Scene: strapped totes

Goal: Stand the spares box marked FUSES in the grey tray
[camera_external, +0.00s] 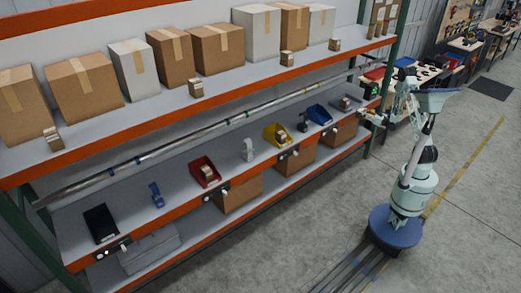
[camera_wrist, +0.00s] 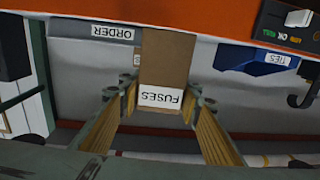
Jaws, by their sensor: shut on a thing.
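The brown spares box marked FUSES (camera_wrist: 166,62) is between the two fingers of my gripper (camera_wrist: 160,104) in the wrist view. Its white label reads upside down there. My gripper is shut on the box. A grey tray labelled ORDER (camera_wrist: 88,52) is right beside and behind the box in that view. I cannot tell whether the box touches the tray or its floor. In the external view my gripper (camera_external: 364,114) is at the right end of the middle shelf, by the grey tray (camera_external: 347,105). The held box is too small to make out clearly there.
A blue bin labelled TIES (camera_wrist: 258,60) is close to the tray; it also shows in the external view (camera_external: 319,115). An orange shelf edge (camera_wrist: 215,22) and a switch panel (camera_wrist: 290,25) are near. A green rack post (camera_external: 383,85) stands right of the tray.

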